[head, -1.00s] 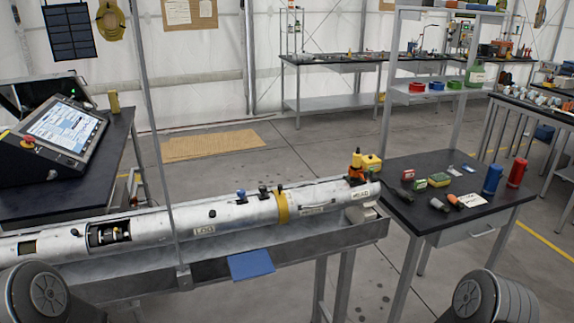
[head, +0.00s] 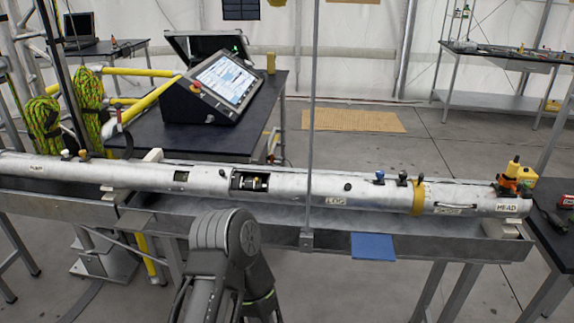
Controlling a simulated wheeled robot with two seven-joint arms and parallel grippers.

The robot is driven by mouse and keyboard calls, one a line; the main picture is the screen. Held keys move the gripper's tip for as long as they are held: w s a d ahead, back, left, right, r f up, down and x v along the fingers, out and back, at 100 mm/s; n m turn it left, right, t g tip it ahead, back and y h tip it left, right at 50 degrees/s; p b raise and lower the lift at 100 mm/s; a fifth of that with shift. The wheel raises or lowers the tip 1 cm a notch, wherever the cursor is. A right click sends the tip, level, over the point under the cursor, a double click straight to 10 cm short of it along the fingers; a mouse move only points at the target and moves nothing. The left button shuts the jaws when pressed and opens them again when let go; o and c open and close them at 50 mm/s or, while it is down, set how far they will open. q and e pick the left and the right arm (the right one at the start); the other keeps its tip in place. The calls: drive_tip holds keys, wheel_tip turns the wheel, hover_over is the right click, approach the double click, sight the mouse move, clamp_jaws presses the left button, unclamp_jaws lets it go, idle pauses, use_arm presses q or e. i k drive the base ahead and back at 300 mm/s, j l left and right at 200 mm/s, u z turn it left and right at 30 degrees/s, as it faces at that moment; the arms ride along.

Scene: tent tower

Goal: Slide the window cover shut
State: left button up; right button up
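A long white metal tube (head: 310,187) lies across the head view on a grey trough. It has a larger open window (head: 250,181) left of the middle, with dark parts and a pale piece showing inside. I cannot tell which part of the tube is the sliding cover. A dark grey link of my arm stands in front of the trough, just below the larger window. No fingertips of either gripper show, so what they hold is hidden.
The grey trough (head: 400,239) has a thin upright post (head: 311,100) in front of the tube. A blue plate (head: 373,247) sticks out from its front edge. Behind stands a dark table with a tilted screen console (head: 220,85). Green rope coils (head: 43,130) hang at left.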

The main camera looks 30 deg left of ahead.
sight(207, 179)
drive_tip(key=u, duration=1.45)
